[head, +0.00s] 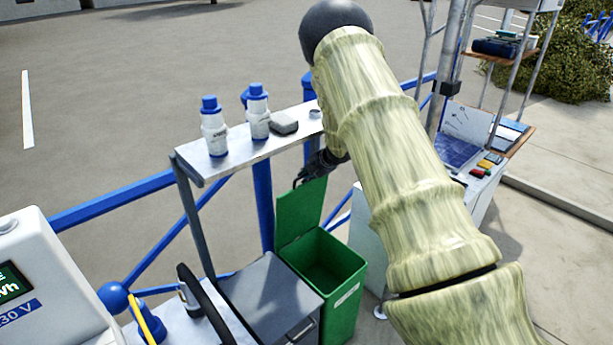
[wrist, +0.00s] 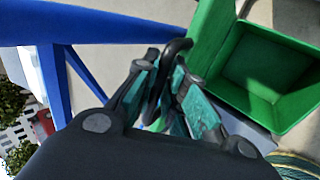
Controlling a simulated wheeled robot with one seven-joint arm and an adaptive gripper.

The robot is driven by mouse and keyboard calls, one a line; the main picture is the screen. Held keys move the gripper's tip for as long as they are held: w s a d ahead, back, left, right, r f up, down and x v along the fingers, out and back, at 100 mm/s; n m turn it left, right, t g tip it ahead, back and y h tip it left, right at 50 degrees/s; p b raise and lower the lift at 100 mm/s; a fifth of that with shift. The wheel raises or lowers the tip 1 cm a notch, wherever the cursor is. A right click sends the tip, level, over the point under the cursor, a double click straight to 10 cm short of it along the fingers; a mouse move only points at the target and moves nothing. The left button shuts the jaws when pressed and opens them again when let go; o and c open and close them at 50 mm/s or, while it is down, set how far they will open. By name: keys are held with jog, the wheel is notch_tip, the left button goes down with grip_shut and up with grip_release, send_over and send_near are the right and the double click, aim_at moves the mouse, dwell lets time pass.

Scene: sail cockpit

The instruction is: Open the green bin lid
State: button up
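The green bin (head: 335,285) stands below the shelf with its mouth open. Its green lid (head: 300,213) stands up steeply at the back edge, swung away from the mouth. In the wrist view, the bin's empty inside (wrist: 262,65) shows at the upper right, with part of the lid (wrist: 208,32) beside it. My gripper (head: 308,174) is at the top edge of the lid. In the wrist view, the teal-padded fingers of my gripper (wrist: 166,64) are closed around a black loop handle (wrist: 156,92) by the lid. Where the handle joins the lid is hard to see.
A shelf (head: 190,157) with two white bottles (head: 214,127) (head: 257,112) and a grey item (head: 284,123) is left of my arm. A grey cabinet (head: 268,292) adjoins the bin. Blue rails (head: 110,200) run behind. A white counter (head: 478,190) stands right.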

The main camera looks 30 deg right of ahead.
jog(key=shift+o, duration=1.3)
jog(key=v, duration=1.2)
jog(key=shift+w, duration=0.1)
